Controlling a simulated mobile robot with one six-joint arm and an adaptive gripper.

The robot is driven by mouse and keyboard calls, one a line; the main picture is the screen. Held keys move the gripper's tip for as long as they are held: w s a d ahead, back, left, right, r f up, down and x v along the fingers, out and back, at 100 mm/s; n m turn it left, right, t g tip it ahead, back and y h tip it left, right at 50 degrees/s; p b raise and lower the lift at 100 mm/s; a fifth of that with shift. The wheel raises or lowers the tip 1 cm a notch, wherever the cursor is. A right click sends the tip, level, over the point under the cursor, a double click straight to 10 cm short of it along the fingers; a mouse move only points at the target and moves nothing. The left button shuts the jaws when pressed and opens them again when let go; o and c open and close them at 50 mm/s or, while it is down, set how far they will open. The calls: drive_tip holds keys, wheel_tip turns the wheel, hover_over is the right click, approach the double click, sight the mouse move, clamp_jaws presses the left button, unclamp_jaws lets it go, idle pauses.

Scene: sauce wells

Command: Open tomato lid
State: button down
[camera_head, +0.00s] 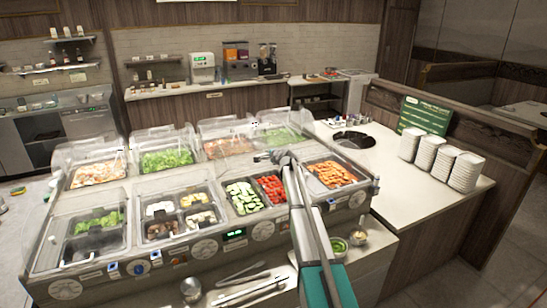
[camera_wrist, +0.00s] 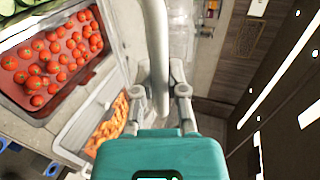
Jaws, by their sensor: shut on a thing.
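The tomato well (camera_head: 272,190) holds red tomatoes in the front row of the counter, between the cucumber well and the carrot well. Its tomatoes (camera_wrist: 60,50) show at the upper left of the wrist view. My gripper (camera_head: 283,156) is above and behind the tomato well. In the wrist view, my gripper (camera_wrist: 160,92) has its fingers on both sides of a pale grey bar (camera_wrist: 157,50), which appears to be the tomato lid's handle. The gripper is shut on it. The clear lid panel is hard to make out.
A carrot well (camera_head: 332,174) is at the right end and a cucumber well (camera_head: 243,197) is left of the tomatoes. Clear covers stand over the back row. Stacked white plates (camera_head: 440,163) stand on the right counter. Tongs (camera_head: 250,290) lie along the front ledge.

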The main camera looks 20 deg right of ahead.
wheel_tip(320, 180, up, 8)
drive_tip(key=p, duration=0.7)
hover_over(261, 143)
drive_tip(key=shift+r, duration=0.1)
drive_tip(key=shift+w+a+r+p, duration=0.1)
drive_tip(key=shift+w+r+p, duration=0.2)
drive_tip(key=shift+w, duration=0.15)
drive_tip(key=shift+w+r+p, duration=0.15)
drive_tip(key=shift+w+p, duration=0.15)
drive_tip(key=shift+w, duration=0.1)
drive_tip(key=c, duration=0.9)
unclamp_jaws()
drive_tip(key=shift+c, duration=0.2)
